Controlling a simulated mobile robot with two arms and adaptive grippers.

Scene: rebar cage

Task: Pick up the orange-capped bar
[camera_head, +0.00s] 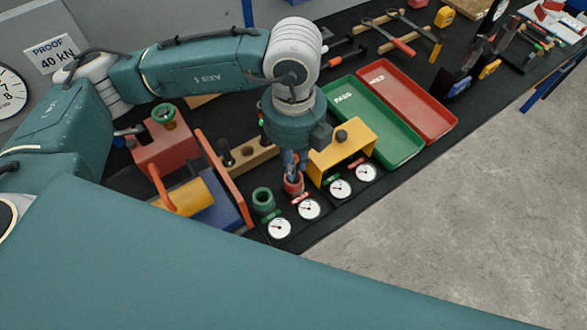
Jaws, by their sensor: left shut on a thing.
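My left gripper (293,168) points down over the workbench, just above a small red cup (293,187). It is shut on a slim thing, apparently a bar, mostly hidden by the fingers. I cannot make out an orange cap on it. I cannot tell whether its lower end is inside the red cup or just above it. A wooden block (256,158) with a dark-topped piece (226,151) lies to the left, partly behind the gripper. A green cup (263,200) stands left of the red one. My right gripper is out of view.
Several dial gauges (309,209) line the bench's near edge. A yellow box (343,149) stands close right of the gripper. Green (401,157) and red (444,129) trays lie beyond.

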